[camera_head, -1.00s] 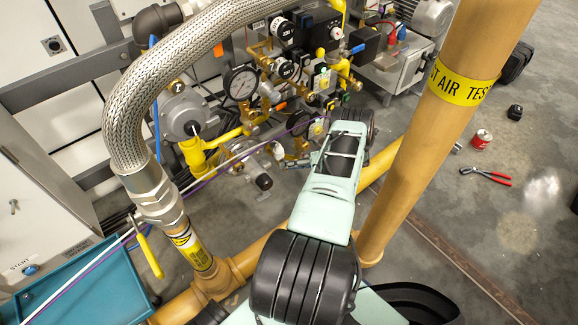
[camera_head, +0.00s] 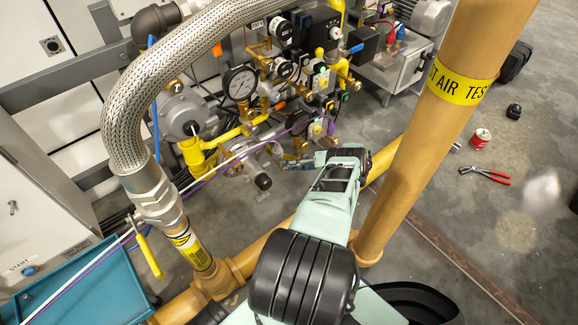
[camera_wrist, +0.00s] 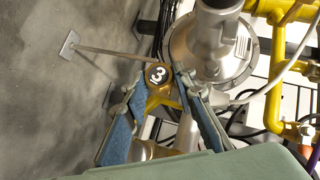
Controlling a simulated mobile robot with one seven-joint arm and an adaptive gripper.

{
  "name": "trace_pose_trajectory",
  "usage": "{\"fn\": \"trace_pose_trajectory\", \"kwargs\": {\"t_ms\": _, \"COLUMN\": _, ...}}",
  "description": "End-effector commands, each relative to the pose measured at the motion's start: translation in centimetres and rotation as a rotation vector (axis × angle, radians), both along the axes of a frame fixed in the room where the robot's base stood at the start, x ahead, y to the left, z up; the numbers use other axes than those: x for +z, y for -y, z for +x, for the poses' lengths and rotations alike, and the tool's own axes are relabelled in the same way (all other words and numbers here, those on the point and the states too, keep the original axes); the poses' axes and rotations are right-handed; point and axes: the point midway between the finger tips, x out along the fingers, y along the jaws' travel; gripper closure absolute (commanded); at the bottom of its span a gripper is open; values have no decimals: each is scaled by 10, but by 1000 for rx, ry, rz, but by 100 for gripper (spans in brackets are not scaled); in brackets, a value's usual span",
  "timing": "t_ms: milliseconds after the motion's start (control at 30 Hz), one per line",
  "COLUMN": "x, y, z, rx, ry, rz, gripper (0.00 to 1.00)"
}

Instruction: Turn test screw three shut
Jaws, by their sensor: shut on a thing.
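Test screw three is a small brass piece with a black disc marked with a white 3 (camera_wrist: 157,73), in the middle of the wrist view. My gripper (camera_wrist: 160,88) reaches up to it with one blue-padded finger on each side, shut on it. The brass below the disc is partly covered by the fingers. In the head view my gripper (camera_head: 288,164) is at the lower part of the valve assembly, and the screw is too small and hidden to make out there.
A silver regulator (camera_wrist: 212,45) and yellow pipes (camera_wrist: 275,95) stand close to the right finger. A tan pipe (camera_head: 415,140) rises just right of my arm. White and purple hoses run near the gripper. Red pliers (camera_head: 485,175) and a red can (camera_head: 481,139) lie on the floor.

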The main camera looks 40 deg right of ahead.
Motion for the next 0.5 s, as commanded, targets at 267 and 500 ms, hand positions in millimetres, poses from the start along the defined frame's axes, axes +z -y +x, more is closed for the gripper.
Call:
{"fn": "trace_pose_trajectory", "kwargs": {"t_ms": 267, "x": 1, "y": 1, "z": 1, "rx": -3, "ry": 8, "rz": 26, "gripper": 99}}
{"fn": "trace_pose_trajectory", "kwargs": {"t_ms": 500, "x": 1, "y": 2, "z": 2, "rx": -3, "ry": 8, "rz": 34, "gripper": 99}}
